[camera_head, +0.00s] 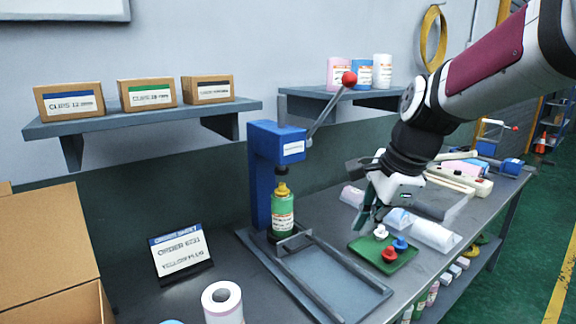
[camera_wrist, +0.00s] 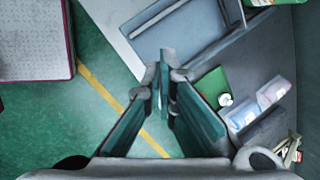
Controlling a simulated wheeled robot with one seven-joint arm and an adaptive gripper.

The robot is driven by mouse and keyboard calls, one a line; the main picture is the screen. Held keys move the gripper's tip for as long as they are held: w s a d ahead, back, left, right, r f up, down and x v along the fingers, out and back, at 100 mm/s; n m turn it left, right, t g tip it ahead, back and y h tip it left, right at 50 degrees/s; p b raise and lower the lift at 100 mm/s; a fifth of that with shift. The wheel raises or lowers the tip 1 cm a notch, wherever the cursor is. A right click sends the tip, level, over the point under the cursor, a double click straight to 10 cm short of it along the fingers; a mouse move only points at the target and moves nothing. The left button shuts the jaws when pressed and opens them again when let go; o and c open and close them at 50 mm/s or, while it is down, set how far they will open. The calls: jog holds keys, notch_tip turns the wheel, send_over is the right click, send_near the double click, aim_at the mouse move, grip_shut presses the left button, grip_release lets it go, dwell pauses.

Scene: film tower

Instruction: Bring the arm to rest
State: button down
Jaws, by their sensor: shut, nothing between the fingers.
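My gripper (camera_head: 371,205) hangs from my arm, pointing down above the bench near a small green tray (camera_head: 367,259). In the wrist view its teal fingers (camera_wrist: 164,84) meet at the tips with nothing between them. The tray holds white, blue and red small pieces. The arm reaches in from the upper right and is bent at the wrist. The gripper appears clear of the tray, though the exact gap is hard to tell.
A blue press (camera_head: 269,160) with a red-knobbed lever stands left of my gripper, with a green bottle (camera_head: 283,212) in it. Rolled film (camera_head: 436,236) lies right of the tray. Wall shelves hold boxes (camera_head: 147,94) and rolls. Green floor is open at right.

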jog(key=s+d+n+h, duration=0.1)
jog(key=s+d+n, duration=0.1)
jog(key=s+n, duration=0.6)
jog(key=s+d+n+t+h, duration=0.1)
jog(key=s+n, duration=0.7)
jog(key=s, duration=0.8)
jog(key=shift+d+n+p, duration=0.35)
jog(key=shift+d+n, duration=0.05)
jog(key=shift+d, duration=0.3)
